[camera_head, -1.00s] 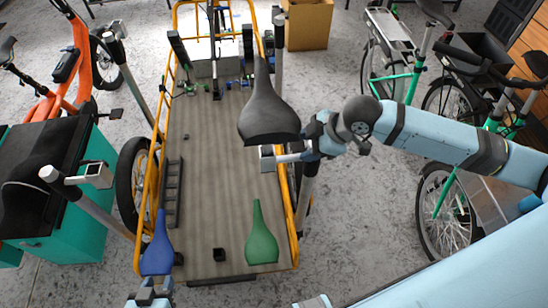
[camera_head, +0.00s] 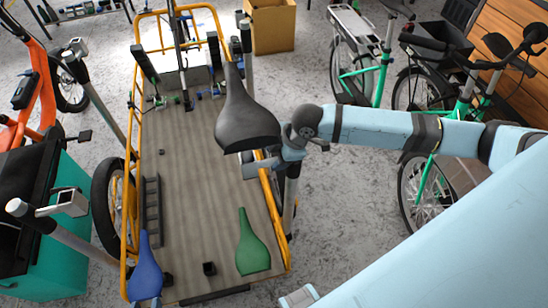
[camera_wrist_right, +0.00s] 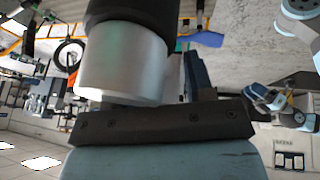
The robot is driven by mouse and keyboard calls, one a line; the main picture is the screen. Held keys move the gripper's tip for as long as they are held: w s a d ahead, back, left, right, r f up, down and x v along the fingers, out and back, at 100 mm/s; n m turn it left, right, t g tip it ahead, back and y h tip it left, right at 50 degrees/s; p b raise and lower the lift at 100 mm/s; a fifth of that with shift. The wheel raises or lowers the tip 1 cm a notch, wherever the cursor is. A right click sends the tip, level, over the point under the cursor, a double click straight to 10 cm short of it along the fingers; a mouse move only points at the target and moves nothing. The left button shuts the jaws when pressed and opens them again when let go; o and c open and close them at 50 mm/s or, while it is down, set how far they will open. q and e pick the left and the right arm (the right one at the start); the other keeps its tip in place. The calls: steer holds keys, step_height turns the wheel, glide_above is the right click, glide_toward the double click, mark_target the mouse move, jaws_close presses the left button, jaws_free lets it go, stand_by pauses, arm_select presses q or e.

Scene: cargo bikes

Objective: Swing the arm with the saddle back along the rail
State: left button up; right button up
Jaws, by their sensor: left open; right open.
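The black saddle (camera_head: 242,125) sits over the right side of the cargo bike's wooden bed, its nose toward the back. The short metal arm (camera_head: 258,161) under it is partly hidden by the saddle and my gripper. My right gripper (camera_head: 276,160) is open at this arm, beside the upright post and the yellow rail (camera_head: 272,197). In the right wrist view a pale cylinder (camera_wrist_right: 122,62) fills the space close in front of the gripper; whether the fingers touch it is hidden. I cannot make out my left gripper in the head view.
A blue saddle (camera_head: 145,270) and a green saddle (camera_head: 250,245) are at the front of the bed (camera_head: 190,200). A post with a clamp (camera_head: 68,203) stands at the left.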

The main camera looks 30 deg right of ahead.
steer(key=shift+x, duration=0.95)
steer(key=shift+c, duration=0.2)
jaws_close()
